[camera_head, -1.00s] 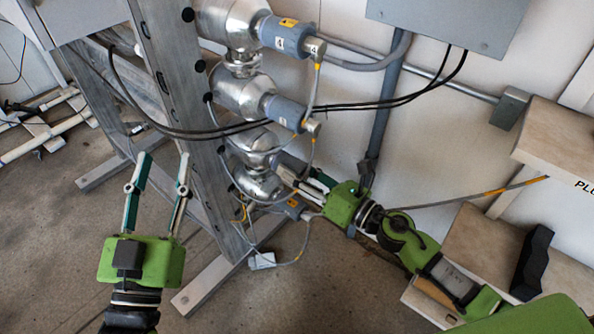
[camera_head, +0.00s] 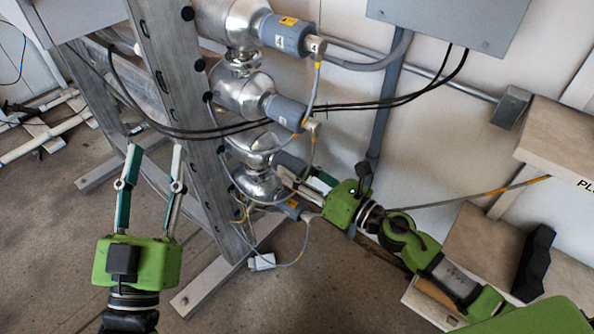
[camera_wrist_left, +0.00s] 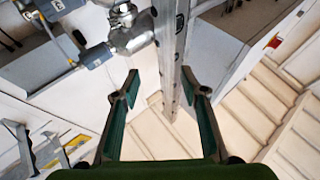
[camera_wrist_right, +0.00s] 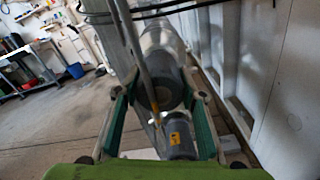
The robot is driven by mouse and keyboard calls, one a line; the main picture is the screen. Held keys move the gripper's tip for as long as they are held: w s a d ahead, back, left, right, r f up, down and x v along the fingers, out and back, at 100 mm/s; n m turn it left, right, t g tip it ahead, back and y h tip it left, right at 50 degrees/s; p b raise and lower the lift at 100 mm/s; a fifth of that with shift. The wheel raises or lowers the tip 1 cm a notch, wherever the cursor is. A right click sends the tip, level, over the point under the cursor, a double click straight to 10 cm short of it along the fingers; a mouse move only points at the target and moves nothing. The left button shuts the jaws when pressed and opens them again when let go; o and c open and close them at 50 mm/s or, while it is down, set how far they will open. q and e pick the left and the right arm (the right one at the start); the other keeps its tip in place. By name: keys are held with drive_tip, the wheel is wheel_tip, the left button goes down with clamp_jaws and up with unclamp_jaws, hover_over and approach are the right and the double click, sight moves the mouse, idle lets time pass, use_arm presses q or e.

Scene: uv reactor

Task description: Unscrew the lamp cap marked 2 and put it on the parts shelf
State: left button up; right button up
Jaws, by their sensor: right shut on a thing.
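A grey lamp cap (camera_head: 290,163) sits on the third silver lamp housing (camera_head: 258,180) down the column, below the caps marked 4 (camera_head: 285,34) and 3 (camera_head: 287,112). Its own number is hidden. My right gripper (camera_head: 301,178) is shut on this cap; in the right wrist view the cap (camera_wrist_right: 160,92) lies between the fingers, in line with its housing. My left gripper (camera_head: 155,150) is open and empty, left of the metal frame. Beige shelves stand at the right, an upper one (camera_head: 560,140) with cut-off lettering and a lower one (camera_head: 480,245).
Grey cables hang from the caps, and black cables (camera_head: 390,103) cross in front of the column. Another cap (camera_head: 293,208) is just below my right gripper and shows a yellow label in the right wrist view (camera_wrist_right: 180,138). A black holder (camera_head: 533,262) stands on the lower shelf.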

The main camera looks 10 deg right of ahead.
drive_tip(key=shift+n, duration=0.7)
drive_tip(key=shift+n+b, duration=0.55)
drive_tip(key=shift+n, duration=0.35)
use_arm(q)
drive_tip(key=s+r+t+h, duration=0.1)
drive_tip(key=s+r+t, duration=0.2)
drive_tip(key=r, duration=0.3)
drive_tip(key=shift+s+t, duration=0.4)
drive_tip(key=shift+s, duration=0.25)
use_arm(e)
drive_tip(key=shift+n, duration=0.4)
use_arm(q)
drive_tip(key=shift+a, duration=0.1)
drive_tip(key=shift+a, duration=0.1)
drive_tip(key=shift+s+h, duration=0.15)
drive_tip(key=shift+h, duration=0.15)
